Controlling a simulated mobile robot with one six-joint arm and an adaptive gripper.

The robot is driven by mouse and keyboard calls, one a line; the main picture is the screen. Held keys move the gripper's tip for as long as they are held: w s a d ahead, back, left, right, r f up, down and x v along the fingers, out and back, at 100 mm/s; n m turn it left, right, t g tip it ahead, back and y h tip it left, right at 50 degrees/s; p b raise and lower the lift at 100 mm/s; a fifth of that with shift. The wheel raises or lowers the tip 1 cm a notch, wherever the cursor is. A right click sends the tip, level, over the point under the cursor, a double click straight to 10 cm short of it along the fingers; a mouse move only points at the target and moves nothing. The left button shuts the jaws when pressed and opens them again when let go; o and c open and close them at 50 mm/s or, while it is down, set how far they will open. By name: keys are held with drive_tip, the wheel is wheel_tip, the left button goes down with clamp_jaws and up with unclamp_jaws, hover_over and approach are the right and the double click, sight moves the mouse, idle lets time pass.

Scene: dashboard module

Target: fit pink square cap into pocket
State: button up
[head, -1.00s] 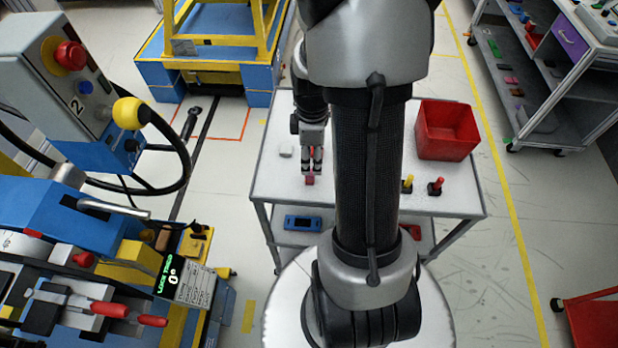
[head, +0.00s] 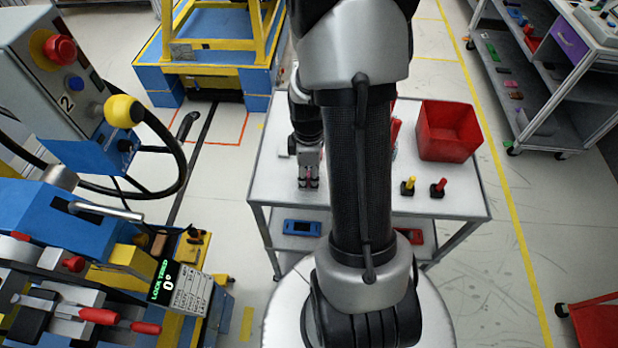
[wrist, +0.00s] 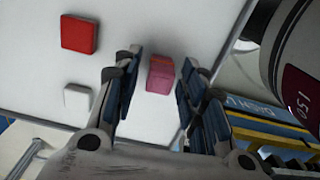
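The pink square cap (wrist: 160,75) lies on the white table top, between the two fingers of my gripper (wrist: 160,62) in the wrist view. A gap shows on each side of it, so the gripper is open around it and not touching it there. In the head view, my gripper (head: 309,184) is low over the left part of the table, with a small bit of pink between its fingers. I cannot make out the pocket in either view.
A white square piece (wrist: 77,97) and a red square piece (wrist: 79,34) lie near the gripper on the white table (head: 265,182). A red bin (head: 448,130) and two small pegs, yellow (head: 408,186) and red (head: 438,187), stand to the right. My arm hides the table's middle.

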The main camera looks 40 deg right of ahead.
drive_tip(key=c, duration=0.6)
drive_tip(key=shift+r, duration=0.1)
